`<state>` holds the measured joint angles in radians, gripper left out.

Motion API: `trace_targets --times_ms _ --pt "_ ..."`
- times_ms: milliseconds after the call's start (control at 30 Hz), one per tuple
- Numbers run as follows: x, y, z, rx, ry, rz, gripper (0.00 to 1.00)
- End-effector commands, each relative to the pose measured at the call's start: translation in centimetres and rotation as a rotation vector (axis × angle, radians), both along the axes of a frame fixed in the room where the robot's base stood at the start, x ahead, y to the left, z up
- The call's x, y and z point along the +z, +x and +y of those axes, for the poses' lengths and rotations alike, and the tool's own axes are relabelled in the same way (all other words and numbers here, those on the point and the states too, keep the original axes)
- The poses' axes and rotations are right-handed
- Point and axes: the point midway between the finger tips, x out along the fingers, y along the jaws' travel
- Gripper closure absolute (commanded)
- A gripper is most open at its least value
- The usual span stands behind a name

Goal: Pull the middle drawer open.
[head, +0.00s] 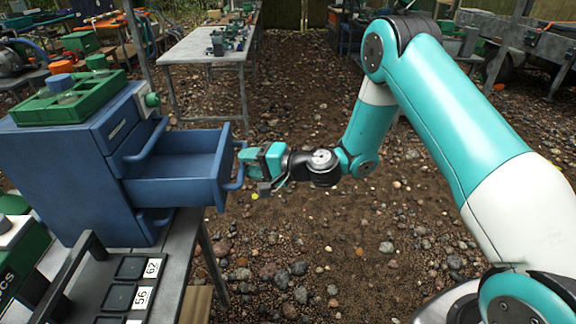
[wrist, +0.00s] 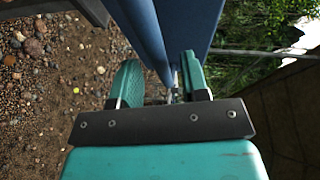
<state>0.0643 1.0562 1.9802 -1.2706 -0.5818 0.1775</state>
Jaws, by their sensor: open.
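A blue drawer cabinet (head: 60,175) stands on the grey table at left in the head view. Its middle drawer (head: 175,190) is pulled far out to the right, and its inside looks empty. The drawer's blue bar handle (head: 238,172) is on its front face. My gripper (head: 248,165) is at this handle, jaws open. In the wrist view, the gripper (wrist: 160,75) has its two teal fingers apart, with a blue panel edge just beyond them. Whether a finger touches the handle cannot be told. The drawers above and below look shut.
A green tray (head: 68,100) with jars sits on the cabinet. A black-handled rack with numbered tiles (head: 125,275) lies in front on the table. A metal table (head: 205,45) stands behind. Pebbly ground (head: 330,240) right of the cabinet is free.

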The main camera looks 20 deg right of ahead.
Motion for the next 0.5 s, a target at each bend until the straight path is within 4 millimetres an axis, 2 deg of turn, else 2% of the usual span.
trace_targets --times_ms 300,500 --pt "1.3 -5.0 -6.4 -0.008 0.002 0.003 0.59" --pt "2.2 -7.7 -9.6 -0.005 0.002 0.000 0.59"
